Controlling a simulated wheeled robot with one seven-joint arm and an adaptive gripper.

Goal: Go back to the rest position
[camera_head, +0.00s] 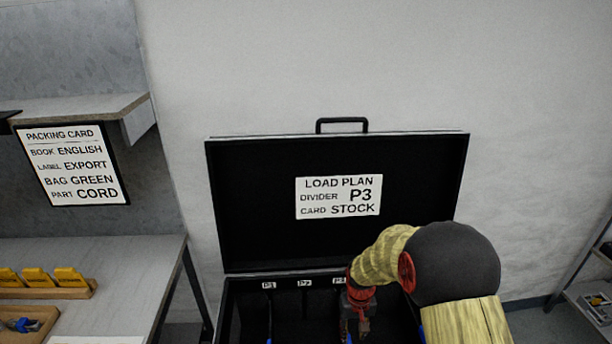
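My gripper (359,327) hangs at the lower middle of the head view, at the end of my bent arm. It is over or inside the open black case (232,316), near the slot labelled P3. The fingers are small and dark, and I cannot tell whether they are open or shut or hold anything. My arm hides the right part of the case and any label there. The case's raised lid (250,220) carries a load plan card (338,197) reading divider P3, card STOCK.
A grey bench (130,285) at left holds a wooden rack (50,293) with several yellow pieces. A packing card (71,165) hangs above, under a shelf (75,108). A shelf unit (590,300) stands at far right. A wall is behind the case.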

